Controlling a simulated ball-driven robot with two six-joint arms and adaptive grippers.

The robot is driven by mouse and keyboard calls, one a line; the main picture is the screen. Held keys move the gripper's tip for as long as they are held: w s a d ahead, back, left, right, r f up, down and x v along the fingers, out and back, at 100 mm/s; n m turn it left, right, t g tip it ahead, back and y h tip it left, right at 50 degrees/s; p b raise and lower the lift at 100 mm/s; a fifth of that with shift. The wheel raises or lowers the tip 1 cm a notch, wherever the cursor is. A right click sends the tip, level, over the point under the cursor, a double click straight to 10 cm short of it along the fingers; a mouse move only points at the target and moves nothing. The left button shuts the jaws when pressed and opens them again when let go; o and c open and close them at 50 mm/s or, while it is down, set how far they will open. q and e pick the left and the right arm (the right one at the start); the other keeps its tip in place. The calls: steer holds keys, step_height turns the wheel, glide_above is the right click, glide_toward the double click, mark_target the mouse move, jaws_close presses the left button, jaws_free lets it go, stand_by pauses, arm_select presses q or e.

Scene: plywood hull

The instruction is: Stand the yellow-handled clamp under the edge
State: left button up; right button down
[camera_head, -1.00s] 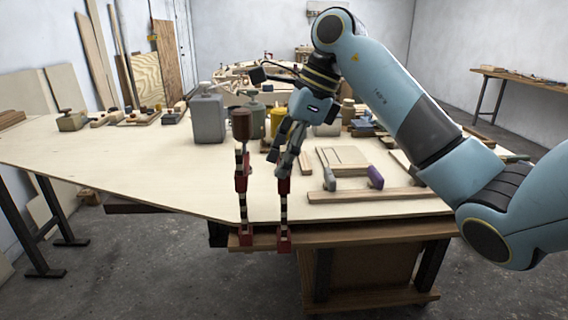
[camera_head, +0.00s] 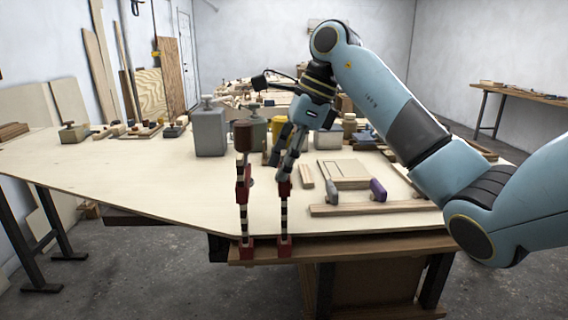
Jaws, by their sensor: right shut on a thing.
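My right gripper (camera_head: 283,168) comes in from the right and is shut on the upper part of a clamp (camera_head: 284,208) at the table's front edge. This clamp has red jaws and a black-and-white banded bar, and it stands nearly upright. I cannot make out its handle clearly behind the fingers. Its lower red jaw (camera_head: 284,246) shows in front of the wooden strip below the tabletop; I cannot tell whether it touches. A similar clamp (camera_head: 243,200) with a brown handle stands upright close to its left. My left gripper is not in view.
The pale plywood top (camera_head: 130,175) is bare at the left. A grey can (camera_head: 209,132) and yellow container (camera_head: 269,155) stand behind the clamps. A long wooden strip (camera_head: 375,208) and a purple-handled tool (camera_head: 378,190) lie to the right. A wooden ledge (camera_head: 345,246) runs under the front edge.

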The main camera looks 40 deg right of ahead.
stand_by(0.3)
steer(key=c, duration=0.8)
jaws_free()
steer(key=shift+r, duration=0.1)
steer(key=shift+d+r, duration=0.15)
steer(key=shift+r, duration=0.2)
steer(key=s+d+r, duration=0.2)
steer(key=s+d, duration=0.5)
steer(key=d, duration=0.3)
steer(key=shift+d, duration=0.35)
